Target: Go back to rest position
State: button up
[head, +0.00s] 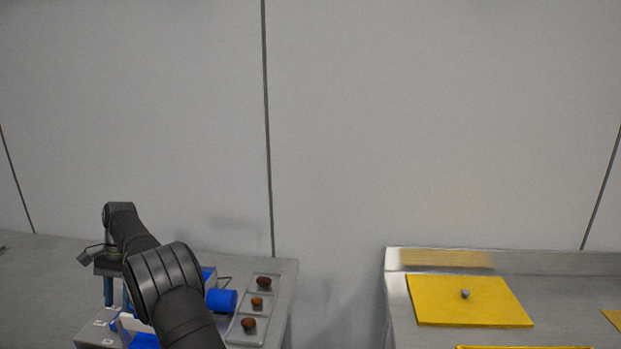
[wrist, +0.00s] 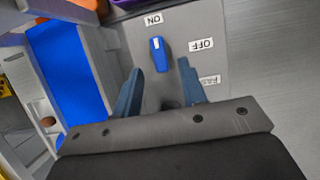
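Past the tips, a blue switch knob (wrist: 159,56) sits on a grey panel (wrist: 180,22) with ON, OFF and a third label. The knob's white-marked end points towards the ON label. In the head view, my gripper (head: 117,292) hangs downward at the left over a machine, partly hidden by my dark arm. Whether the fingers touch the knob is not clear.
A clear tray (head: 236,332) with three brown dates stands right of a blue cylinder (head: 222,300). A gap separates the tables. The space above is clear.

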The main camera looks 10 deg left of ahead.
jog(key=x, duration=0.3)
jog(key=shift+s+f, duration=0.1)
jog(key=shift+f, duration=0.05)
jog(key=shift+f+m, duration=0.15)
jog(key=shift+m, duration=0.25)
jog(key=m, duration=0.1)
jog(key=m+y, duration=0.1)
jog(key=m, duration=0.1)
jog(key=shift+s+d+m+y, duration=0.1)
jog(key=shift+d+m+y, duration=0.15)
jog(key=shift+m+y, duration=0.15)
jog(key=m, duration=0.2)
jog(key=m+t+y, duration=0.1)
jog(key=m, duration=0.2)
jog(key=shift+s+d+y, duration=0.15)
jog(key=shift+y, duration=0.15)
notch_tip(320, 180, up, 17)
jog(key=n+t+h, duration=0.3)
jog(key=n, duration=0.4)
jog(key=f, duration=1.7)
jog(key=shift+s+a+f, duration=0.2)
jog(key=shift+s+a, duration=0.15)
jog(key=shift+a, duration=0.05)
